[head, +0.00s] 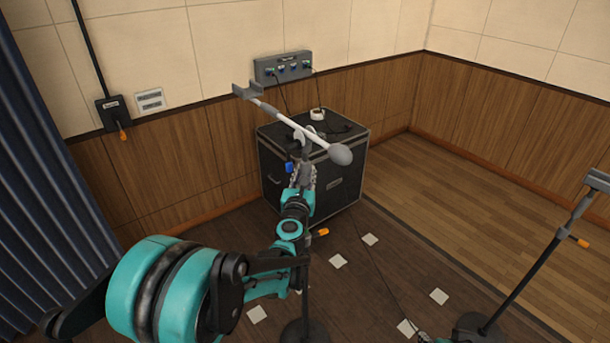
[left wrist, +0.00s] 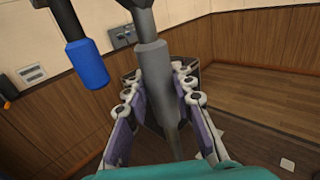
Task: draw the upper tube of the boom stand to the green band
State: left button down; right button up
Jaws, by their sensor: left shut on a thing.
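The boom stand stands upright in front of my left arm, its pale boom (head: 300,124) tilted across the top with a grey rounded weight (head: 341,154) at its right end. My left gripper (head: 303,182) is shut on the stand's grey upper tube (head: 307,170), below the boom. In the left wrist view, my left gripper (left wrist: 160,105) has its fingers on both sides of the tube (left wrist: 152,70). A blue grip (left wrist: 88,65) hangs beside it. An orange knob (head: 320,232) shows lower on the stand. I cannot see a green band. My right gripper is not visible.
A black flight case (head: 340,180) stands behind the stand. A second stand (head: 530,262) with an orange knob leans into view at the right. A blue curtain (head: 45,180) hangs at left. Pale squares (head: 370,240) and a cable lie on the floor.

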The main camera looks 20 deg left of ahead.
pick_arm(q)
jog(key=c, duration=1.2)
grip_release()
jog(key=s, duration=0.4)
jog(key=s+d, duration=0.1)
jog(key=s, duration=0.7)
jog(key=shift+d, duration=0.25)
jog(key=shift+w, duration=0.1)
